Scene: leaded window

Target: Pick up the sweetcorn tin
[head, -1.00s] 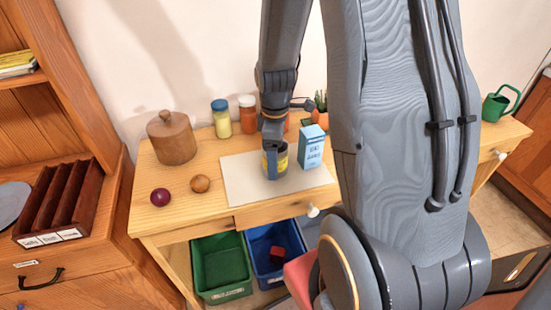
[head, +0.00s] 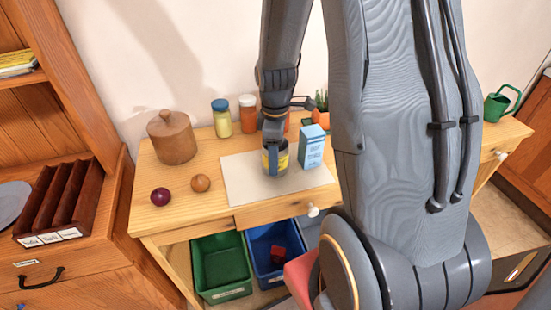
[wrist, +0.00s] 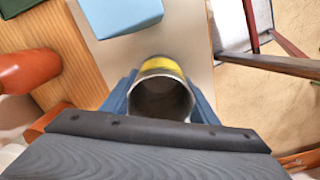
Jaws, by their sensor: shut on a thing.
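The sweetcorn tin (head: 282,160) has a yellow label and stands upright at the pale mat on the wooden table. In the wrist view the tin (wrist: 162,66) shows from above, with a round metal rim and a dark inside. My gripper (head: 274,158) is shut on the tin, one blue finger on each side of it. In the wrist view my gripper (wrist: 160,96) hides part of the tin's near side. Whether the tin's base touches the mat is hard to tell.
A light blue box (head: 312,146) stands close right of the tin. The pale mat (head: 245,175) has free room to the left. Two jars (head: 221,118), a wooden canister (head: 172,138), an onion (head: 160,197) and a brown round item (head: 200,183) stand farther left. Bins (head: 220,266) sit below.

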